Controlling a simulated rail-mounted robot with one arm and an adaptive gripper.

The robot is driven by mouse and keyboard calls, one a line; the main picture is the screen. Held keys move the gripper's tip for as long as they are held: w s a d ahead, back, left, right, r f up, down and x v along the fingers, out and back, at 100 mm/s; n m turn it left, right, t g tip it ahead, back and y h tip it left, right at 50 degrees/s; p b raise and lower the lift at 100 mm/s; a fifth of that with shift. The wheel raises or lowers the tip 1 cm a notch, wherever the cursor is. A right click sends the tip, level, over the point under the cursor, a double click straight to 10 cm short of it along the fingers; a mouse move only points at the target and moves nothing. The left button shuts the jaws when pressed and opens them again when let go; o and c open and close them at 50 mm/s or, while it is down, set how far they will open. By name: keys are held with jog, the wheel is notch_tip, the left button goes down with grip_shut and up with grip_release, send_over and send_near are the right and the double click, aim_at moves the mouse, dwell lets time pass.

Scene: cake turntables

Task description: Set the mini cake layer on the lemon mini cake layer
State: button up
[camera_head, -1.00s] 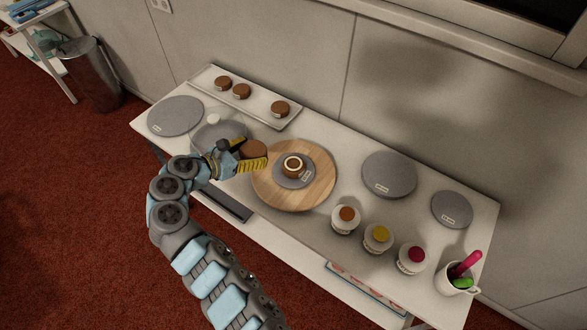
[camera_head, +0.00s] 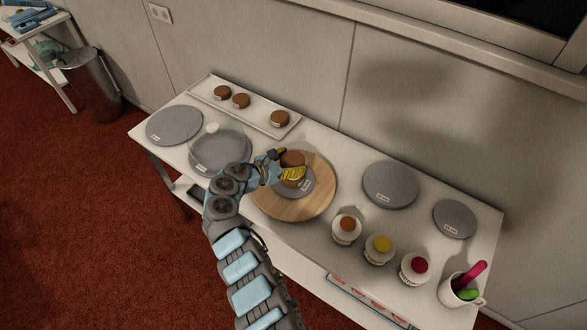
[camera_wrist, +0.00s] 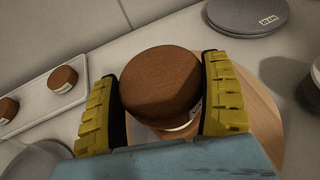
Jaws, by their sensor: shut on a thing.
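My gripper (camera_head: 291,166) is shut on a brown mini cake layer (camera_head: 292,157), with a yellow ribbed finger on each side. In the wrist view the held layer (camera_wrist: 162,82) looks roughly level between the fingers. Directly below it is the lemon mini cake layer (camera_wrist: 180,131), mostly hidden, with a strip of pale filling showing. The lemon layer sits on a grey board (camera_head: 309,188) on the round wooden turntable (camera_head: 323,170). I cannot tell whether the two layers touch.
A white tray (camera_head: 262,122) with 3 brown cakes stands at the back left. Grey discs (camera_head: 174,124) and a glass dome (camera_head: 221,145) are left. Topping jars (camera_head: 346,228), more grey discs (camera_head: 390,184) and a mug (camera_head: 455,291) stand right.

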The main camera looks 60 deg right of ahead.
jog(key=shift+s+d+f, duration=0.15)
jog(key=shift+d+f, duration=0.1)
jog(key=shift+f, duration=0.1)
jog(key=shift+d+f+b, duration=0.1)
jog(key=shift+f+b, duration=0.45)
jog(key=shift+f, duration=1.05)
jog(key=shift+f, duration=0.15)
jog(key=o, duration=1)
jog(key=shift+r, duration=0.2)
jog(key=p+v, duration=0.1)
jog(key=v, duration=1.1)
jog(key=shift+s+p, duration=0.1)
jog(key=shift+p, duration=0.25)
